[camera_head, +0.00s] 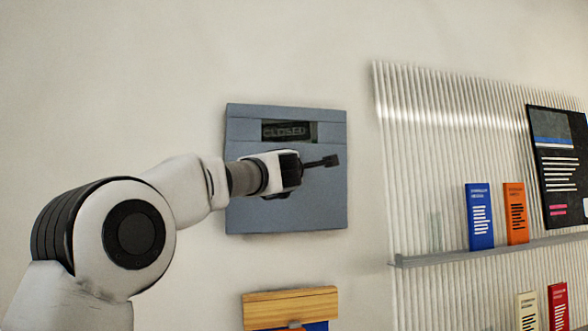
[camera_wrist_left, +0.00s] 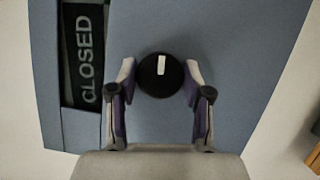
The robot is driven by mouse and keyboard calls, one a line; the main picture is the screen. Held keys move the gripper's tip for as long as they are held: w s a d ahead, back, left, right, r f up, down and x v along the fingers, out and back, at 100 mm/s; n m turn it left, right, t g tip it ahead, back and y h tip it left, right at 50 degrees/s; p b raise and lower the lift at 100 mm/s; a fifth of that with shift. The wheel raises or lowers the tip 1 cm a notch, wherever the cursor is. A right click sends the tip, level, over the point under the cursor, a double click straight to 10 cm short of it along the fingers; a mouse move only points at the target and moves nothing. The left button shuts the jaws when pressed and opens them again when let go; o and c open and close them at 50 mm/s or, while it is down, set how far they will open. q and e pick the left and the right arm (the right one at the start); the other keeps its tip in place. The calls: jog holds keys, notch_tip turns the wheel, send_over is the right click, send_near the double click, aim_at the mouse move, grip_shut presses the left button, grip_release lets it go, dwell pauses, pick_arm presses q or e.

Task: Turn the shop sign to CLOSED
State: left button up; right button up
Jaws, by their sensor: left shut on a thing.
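The shop sign is a blue-grey wall box (camera_head: 320,205) with a dark window (camera_head: 288,131) in its upper part that reads CLOSED. The wrist view shows the same window (camera_wrist_left: 83,55), turned sideways at the left, also reading CLOSED. A round black knob (camera_wrist_left: 158,82) with a white mark sits on the box's face. My left gripper (camera_wrist_left: 160,74) is shut on the knob, one finger on each side. In the head view, my left gripper (camera_head: 300,168) is in front of the box and hides the knob. My right gripper is in neither view.
A ribbed panel (camera_head: 400,170) to the right carries a shelf (camera_head: 490,248) with a blue booklet (camera_head: 480,217) and an orange booklet (camera_head: 516,212). A dark poster (camera_head: 558,165) hangs further right. A wooden piece (camera_head: 290,306) is below the box. The wall between is bare.

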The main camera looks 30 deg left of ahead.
pick_arm(q)
jog(key=shift+r+m, duration=0.1)
jog(key=shift+m, duration=0.7)
jog(key=shift+g, duration=0.3)
jog(key=o, duration=1.1)
jog(key=shift+a, duration=0.3)
